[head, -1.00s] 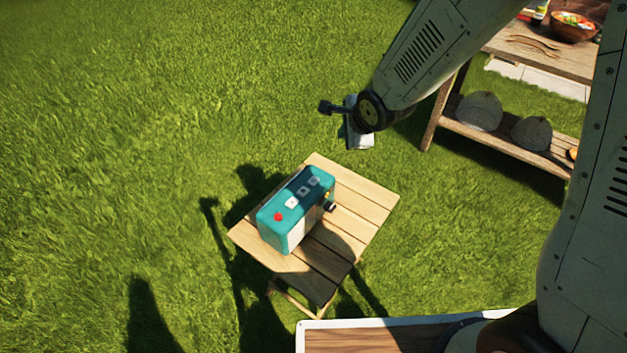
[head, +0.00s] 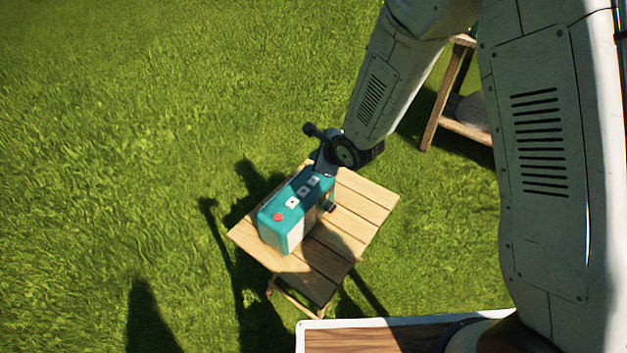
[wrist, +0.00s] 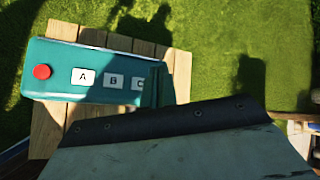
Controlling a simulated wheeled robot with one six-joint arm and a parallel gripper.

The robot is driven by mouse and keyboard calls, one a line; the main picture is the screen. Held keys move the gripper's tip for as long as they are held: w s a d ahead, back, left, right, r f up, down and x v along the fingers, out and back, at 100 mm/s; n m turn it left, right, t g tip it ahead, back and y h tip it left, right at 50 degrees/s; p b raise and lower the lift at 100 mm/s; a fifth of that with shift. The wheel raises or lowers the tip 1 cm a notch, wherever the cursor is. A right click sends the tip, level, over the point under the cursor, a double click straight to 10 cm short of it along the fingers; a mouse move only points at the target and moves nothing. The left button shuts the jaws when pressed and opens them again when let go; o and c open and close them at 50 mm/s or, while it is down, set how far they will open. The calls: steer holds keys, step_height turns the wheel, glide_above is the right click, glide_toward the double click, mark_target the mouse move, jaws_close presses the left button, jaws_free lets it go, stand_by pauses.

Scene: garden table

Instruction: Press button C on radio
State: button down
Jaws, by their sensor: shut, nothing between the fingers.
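The teal radio (head: 270,225) stands upright on a small slatted wooden table (head: 355,205). It also shows in the wrist view (wrist: 60,93). On its top are a red button (wrist: 41,72) and white buttons A (wrist: 83,77), B (wrist: 113,80) and C (wrist: 138,84). My gripper (head: 324,168) is shut and empty at the far end of the radio, close to button C. I cannot tell whether it touches the radio.
A larger wooden table (head: 460,128) with a shelf stands at the upper right, mostly hidden behind my arm. Grass surrounds the small table, with open room to the left. A small dark knob (head: 329,206) sticks out from the radio's right side.

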mark_target(316, 183)
steer(key=shift+f, duration=3.45)
steer(key=shift+f, duration=0.4)
steer(key=shift+f, duration=0.4)
steer(key=shift+r, duration=0.8)
steer(key=shift+r, duration=0.1)
steer(key=shift+r, duration=2.4)
